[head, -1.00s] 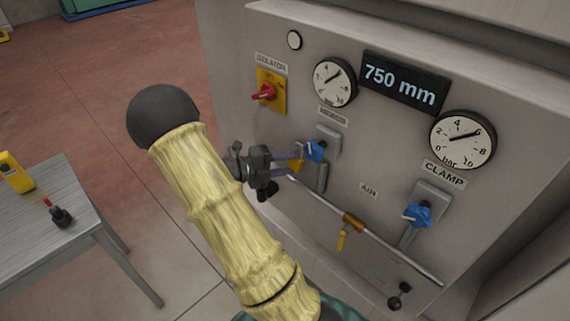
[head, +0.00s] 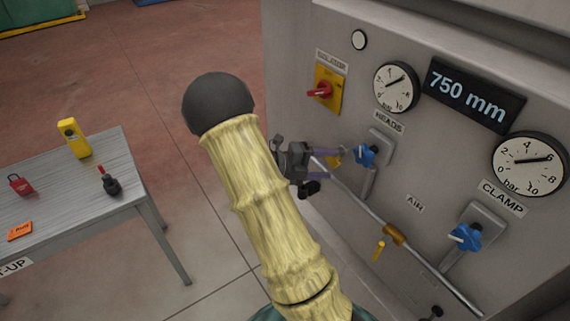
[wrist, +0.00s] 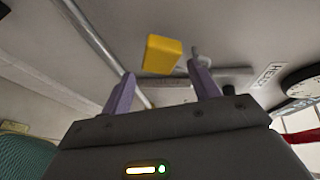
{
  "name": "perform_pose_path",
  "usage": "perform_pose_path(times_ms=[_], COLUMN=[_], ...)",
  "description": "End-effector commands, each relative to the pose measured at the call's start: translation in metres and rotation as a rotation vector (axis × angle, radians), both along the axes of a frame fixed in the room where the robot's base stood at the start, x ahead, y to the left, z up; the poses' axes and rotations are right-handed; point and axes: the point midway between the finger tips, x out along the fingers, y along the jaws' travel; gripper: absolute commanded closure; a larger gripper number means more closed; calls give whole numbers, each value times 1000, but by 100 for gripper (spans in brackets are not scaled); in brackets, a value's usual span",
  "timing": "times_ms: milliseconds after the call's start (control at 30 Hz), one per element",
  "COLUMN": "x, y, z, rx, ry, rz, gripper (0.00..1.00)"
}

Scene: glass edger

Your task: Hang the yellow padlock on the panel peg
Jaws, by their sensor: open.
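The yellow padlock (head: 334,160) shows as a small yellow patch by my fingers, in front of the panel. In the wrist view its yellow body (wrist: 163,54) is just beyond and between my fingertips, with a visible gap to each. My gripper (head: 334,164) is open, with its purple fingers reaching toward the panel; they also show in the wrist view (wrist: 162,73). The padlock's shackle is not clear. I cannot make out the peg or tell whether the padlock hangs on it.
The panel (head: 425,130) carries a blue HEADS valve (head: 365,156) close right of my fingers, a red isolator switch (head: 320,90) above and a pipe (head: 352,204) below. A table (head: 75,195) with several small items stands left, with open floor between.

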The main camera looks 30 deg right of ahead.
Motion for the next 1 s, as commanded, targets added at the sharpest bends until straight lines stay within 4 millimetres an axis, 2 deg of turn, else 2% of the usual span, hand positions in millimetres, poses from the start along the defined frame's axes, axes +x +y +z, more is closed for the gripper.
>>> perform_pose_path(times_ms=[633, 800, 1000], x=[41, 46, 47], y=[120, 137, 141], z=[21, 26, 29], rx=[1, 1, 0], ry=[-3, -1, 1], rz=[3, 1, 0], gripper=[39, 39, 39])
